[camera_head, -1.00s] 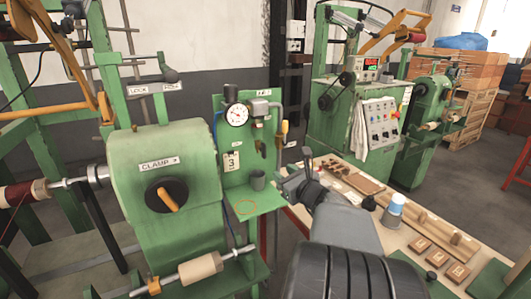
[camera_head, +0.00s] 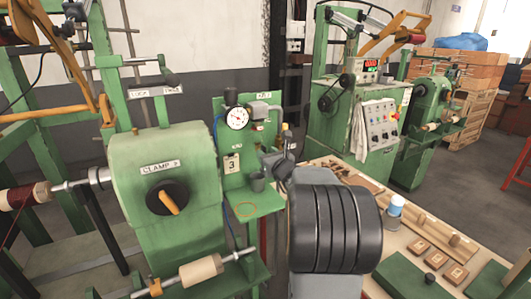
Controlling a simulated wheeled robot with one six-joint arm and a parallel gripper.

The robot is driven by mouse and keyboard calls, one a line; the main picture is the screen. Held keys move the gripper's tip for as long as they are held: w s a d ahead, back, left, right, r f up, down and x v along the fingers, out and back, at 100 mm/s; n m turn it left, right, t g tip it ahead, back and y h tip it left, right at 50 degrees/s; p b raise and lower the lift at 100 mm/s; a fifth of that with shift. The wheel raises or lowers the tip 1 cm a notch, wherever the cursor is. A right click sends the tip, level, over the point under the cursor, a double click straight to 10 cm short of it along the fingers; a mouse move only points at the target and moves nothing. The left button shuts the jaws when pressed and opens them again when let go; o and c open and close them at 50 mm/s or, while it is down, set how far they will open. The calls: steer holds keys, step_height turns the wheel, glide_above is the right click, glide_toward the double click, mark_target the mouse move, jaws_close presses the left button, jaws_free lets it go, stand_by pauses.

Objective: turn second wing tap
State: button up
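The green upright panel carries a white round gauge (camera_head: 236,118) with pipe fittings and a grey valve body (camera_head: 259,110) to its right. Only a small part of a yellowish fitting (camera_head: 285,128) shows at the panel's right side. A wing tap is not clearly made out; the panel's lower right is largely covered by my gripper. My gripper (camera_head: 271,159) is small and dark in the camera_head view, in front of that part of the panel, right of the "3" tag (camera_head: 232,163). I cannot tell whether its fingers are open, or whether it touches anything.
Left is the green clamp housing with an orange-handled knob (camera_head: 168,199). A workbench with wooden parts (camera_head: 428,230) and a blue-capped container (camera_head: 396,205) lies right of my arm.

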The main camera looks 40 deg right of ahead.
steer(key=shift+w+d, duration=0.1)
steer(key=shift+w, duration=0.6)
jaws_close()
